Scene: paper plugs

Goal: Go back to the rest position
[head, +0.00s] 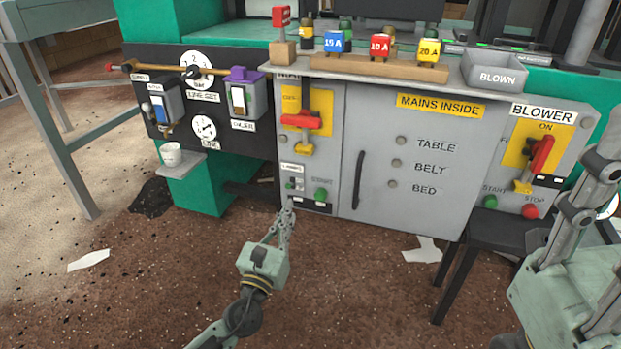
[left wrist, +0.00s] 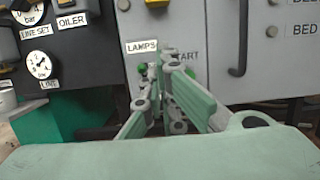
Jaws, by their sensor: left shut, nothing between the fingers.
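My left gripper (head: 288,212) is shut and empty. It points up at the lower left of the grey control cabinet, in front of the LAMPS panel (head: 292,168) and left of the green START button (head: 321,194). In the left wrist view its closed fingertips (left wrist: 163,62) overlap that panel below the LAMPS label (left wrist: 142,47); I cannot tell if they touch it. My right gripper (head: 590,190) is large and near at the right edge, in front of the BLOWER panel (head: 565,135). Its finger opening is not clear.
The MAINS INSIDE door (head: 430,160) is closed, with a dark handle (head: 358,180). Blue, red and yellow fuse plugs stand on a wooden strip (head: 350,66) on top. A grey BLOWN tray (head: 497,76) sits right of them. A black stool (head: 490,238) stands below. Brown floor in front is mostly clear.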

